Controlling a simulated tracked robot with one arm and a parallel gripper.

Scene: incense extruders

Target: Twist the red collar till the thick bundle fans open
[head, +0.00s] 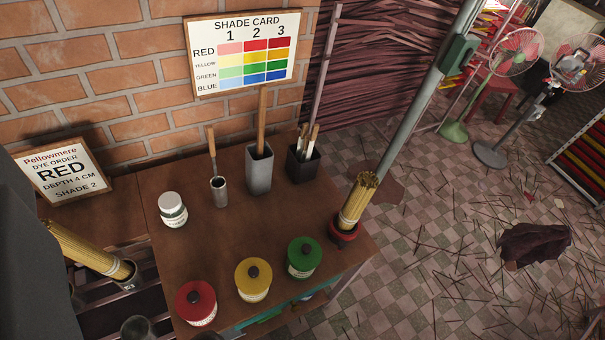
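The red collar (344,233) is a low ring at the right front corner of the brown table. A thick bundle (359,201) of tan sticks stands in it, leaning right. Its sticks are packed close together, a little wider at the top than at the base. The bundle hides part of the collar's far side. My gripper is not in view, so I cannot see whether it is open or shut. Nothing visible touches the collar or the bundle.
A grey pole (419,103) rises behind the bundle. Red (196,303), yellow (253,279) and green (304,257) jars line the table front. A dark square holder (303,165) stands behind. Another stick bundle (85,246) leans at left. The table middle is clear.

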